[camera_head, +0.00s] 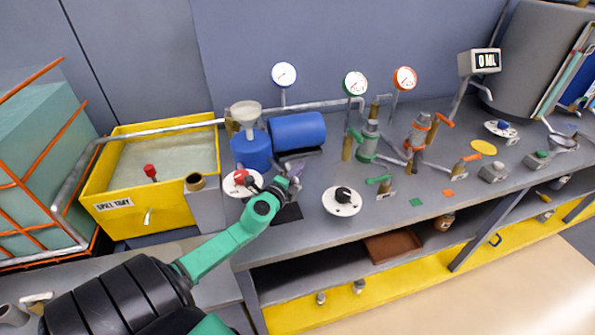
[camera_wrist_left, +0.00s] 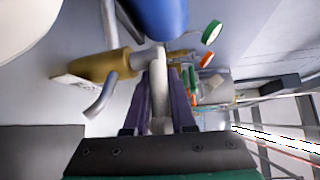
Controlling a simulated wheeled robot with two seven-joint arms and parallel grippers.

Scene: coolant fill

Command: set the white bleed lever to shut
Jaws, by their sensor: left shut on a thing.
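The white bleed lever (camera_wrist_left: 158,88) lies between the two purple fingers of my left gripper (camera_wrist_left: 163,85) in the left wrist view. The gripper is shut on it. A brass valve body (camera_wrist_left: 100,65) with a bent grey spout and a pale label plate sits left of the lever, below the blue cylinder (camera_wrist_left: 160,15). In the head view my left gripper (camera_head: 295,168) reaches in just below the blue cylinder (camera_head: 297,132), and the lever is hidden there. The label's text is too small to read. My right gripper is in neither view.
A red knob on a white dial (camera_head: 237,184) is close left of my gripper. A black knob on a white dial (camera_head: 342,200) is to the right. The yellow spill tray (camera_head: 135,222) stands at the left. Several valves and gauges stand farther right on the grey bench (camera_head: 440,195).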

